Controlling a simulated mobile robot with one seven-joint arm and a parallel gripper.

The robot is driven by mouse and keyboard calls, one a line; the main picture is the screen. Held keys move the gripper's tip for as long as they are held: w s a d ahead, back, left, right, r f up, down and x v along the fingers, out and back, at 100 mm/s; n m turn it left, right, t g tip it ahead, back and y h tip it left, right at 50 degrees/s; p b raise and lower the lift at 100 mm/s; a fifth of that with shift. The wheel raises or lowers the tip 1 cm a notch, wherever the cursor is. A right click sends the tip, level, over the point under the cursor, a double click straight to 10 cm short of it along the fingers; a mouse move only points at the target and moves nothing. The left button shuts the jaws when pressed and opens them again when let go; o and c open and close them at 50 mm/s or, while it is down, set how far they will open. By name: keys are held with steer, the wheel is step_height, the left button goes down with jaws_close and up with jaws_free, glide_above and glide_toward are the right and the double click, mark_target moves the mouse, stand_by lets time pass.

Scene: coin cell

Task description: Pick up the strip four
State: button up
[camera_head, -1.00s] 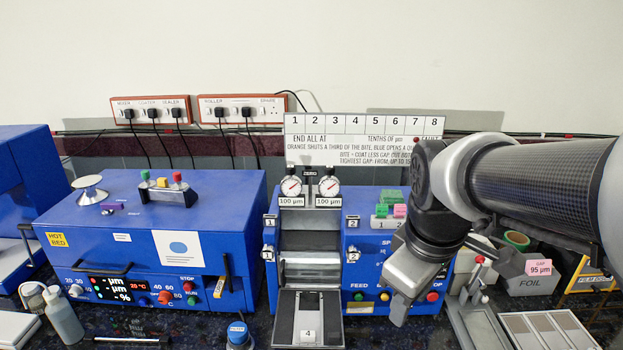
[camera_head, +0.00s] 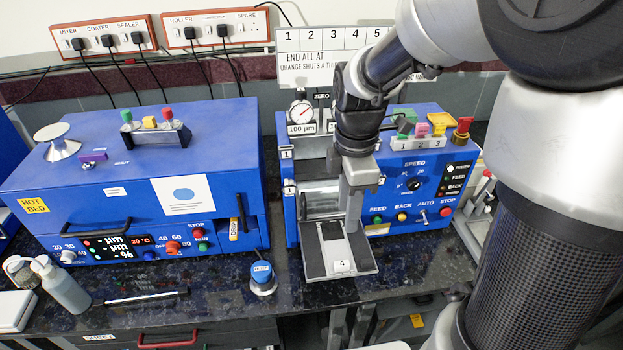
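The strip four is a dark strip (camera_head: 331,231) with a pale lower part, lying on the feed tray (camera_head: 313,263) at the front of the blue roller machine. A white tag marked 4 (camera_head: 342,266) sits at its near end. My gripper (camera_head: 352,225) points down over the right side of the tray, close to the strip. Its fingers are seen nearly edge-on, so I cannot tell whether they are open or touch the strip. My arm hides part of the rollers and one dial.
The blue roller machine (camera_head: 425,175) stands behind the tray, with knobs and buttons on its front. A blue-capped pot (camera_head: 262,275) stands left of the tray. The blue coater (camera_head: 130,185) fills the left. The dark counter between coater and tray is mostly clear.

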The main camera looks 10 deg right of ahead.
steer(key=b, duration=0.1)
glide_above(342, 264)
step_height(342, 264, down, 11)
steer(key=shift+w+d+f, duration=0.1)
steer(key=shift+w+d, duration=0.05)
steer(key=shift+f, duration=2.9)
jaws_close()
